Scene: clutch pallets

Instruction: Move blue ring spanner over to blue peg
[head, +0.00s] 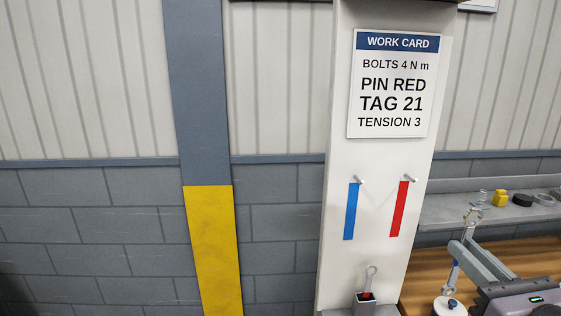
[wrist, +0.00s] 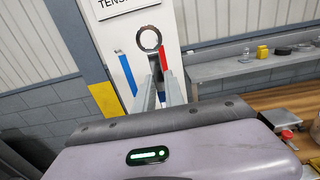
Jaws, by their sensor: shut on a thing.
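My gripper (head: 462,242) is at the lower right of the head view, shut on a ring spanner (head: 473,214). The spanner is metallic grey with its ring end up, and its bluish lower part hangs below the jaws. In the wrist view its ring (wrist: 150,39) stands above the fingertips (wrist: 158,84). The blue peg (head: 359,180) sticks out of the white board above a blue strip (head: 351,212). The spanner is apart from it, to its right and lower in the head view. In the wrist view the blue strip (wrist: 126,74) shows left of the ring.
A second peg (head: 410,178) above a red strip (head: 398,210) is right of the blue one. A grey shelf (head: 450,212) with small items and a wooden bench (head: 530,255) are to the right.

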